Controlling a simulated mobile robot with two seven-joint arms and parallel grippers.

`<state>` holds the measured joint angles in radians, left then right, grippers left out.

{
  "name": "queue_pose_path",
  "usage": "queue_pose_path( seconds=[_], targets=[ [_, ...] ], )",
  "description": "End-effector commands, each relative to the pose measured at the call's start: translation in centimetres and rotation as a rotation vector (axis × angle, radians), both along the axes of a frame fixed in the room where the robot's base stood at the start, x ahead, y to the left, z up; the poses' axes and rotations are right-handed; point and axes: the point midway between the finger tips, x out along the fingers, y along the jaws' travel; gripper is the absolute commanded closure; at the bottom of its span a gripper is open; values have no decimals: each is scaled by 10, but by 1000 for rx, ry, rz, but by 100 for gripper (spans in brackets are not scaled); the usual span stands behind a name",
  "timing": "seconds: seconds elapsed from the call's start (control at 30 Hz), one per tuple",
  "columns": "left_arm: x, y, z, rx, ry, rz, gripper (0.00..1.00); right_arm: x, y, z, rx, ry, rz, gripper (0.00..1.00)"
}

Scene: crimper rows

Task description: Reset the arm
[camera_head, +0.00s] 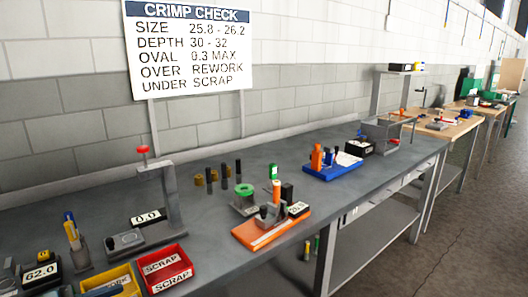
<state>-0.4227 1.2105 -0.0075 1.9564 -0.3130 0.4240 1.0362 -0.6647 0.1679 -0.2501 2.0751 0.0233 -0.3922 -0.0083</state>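Neither of my grippers nor any part of my arms shows in the head view. A long grey workbench (330,195) runs from the lower left to the upper right. On it stand an orange base (262,238) with small fittings and a dark display, and a blue tray (333,172) with orange and blue pieces. A grey gauge stand (172,205) with a red knob and a 0.0 display stands at the left.
A red SCRAP bin (165,270) and a yellow bin (108,282) sit at the front left edge. A CRIMP CHECK sign (190,50) rises behind the bench. Several small dark and brass cylinders stand mid-bench. More benches (455,128) continue at the right, beside open floor (470,220).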

Motion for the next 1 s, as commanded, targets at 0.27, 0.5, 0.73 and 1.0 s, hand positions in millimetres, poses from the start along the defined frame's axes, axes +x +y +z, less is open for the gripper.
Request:
queue_pose_path(
  seconds=[0.27,0.5,0.73,1.0],
  targets=[
    [-39,-32,-106,-84,107,416,59,-1,-2,4,-5,9,-5,38],
    [-93,-100,-175,-51,361,593,59,-2,-5,4,-10,22,-11,38],
    [-121,-148,-194,-27,507,601,59,-4,-8,0,-16,32,-16,38],
    [-124,-153,-196,-21,521,597,59,-4,-8,1,-16,32,-19,38]
  ],
)
